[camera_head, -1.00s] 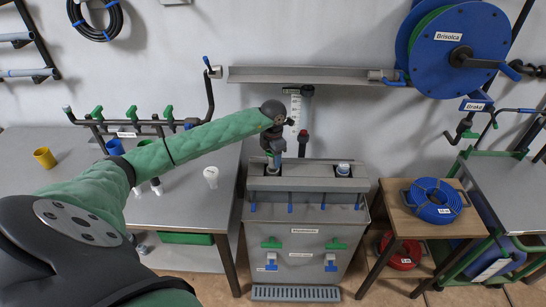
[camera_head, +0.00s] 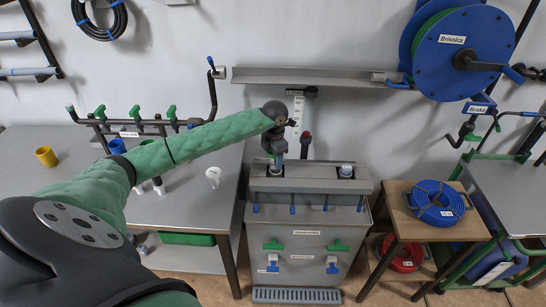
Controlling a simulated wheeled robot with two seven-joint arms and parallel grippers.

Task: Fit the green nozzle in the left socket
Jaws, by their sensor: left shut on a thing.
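The grey manifold box (camera_head: 300,232) stands in the middle against the wall. The left socket (camera_head: 276,173) and right socket (camera_head: 346,171) are on its top. My left gripper (camera_head: 278,158) is right above the left socket, pointing down and shut on the green nozzle (camera_head: 269,155). The nozzle is mostly hidden by the fingers; its lower end is at the left socket's mouth, and I cannot tell how far in it is. My right gripper is not in view.
A steel table (camera_head: 185,212) on the left holds a yellow cup (camera_head: 46,156), a blue cup (camera_head: 117,146) and white pieces. A dark upright pipe (camera_head: 305,145) stands just behind the sockets. A wooden stand (camera_head: 398,205) with a blue hose coil (camera_head: 436,200) is at the right.

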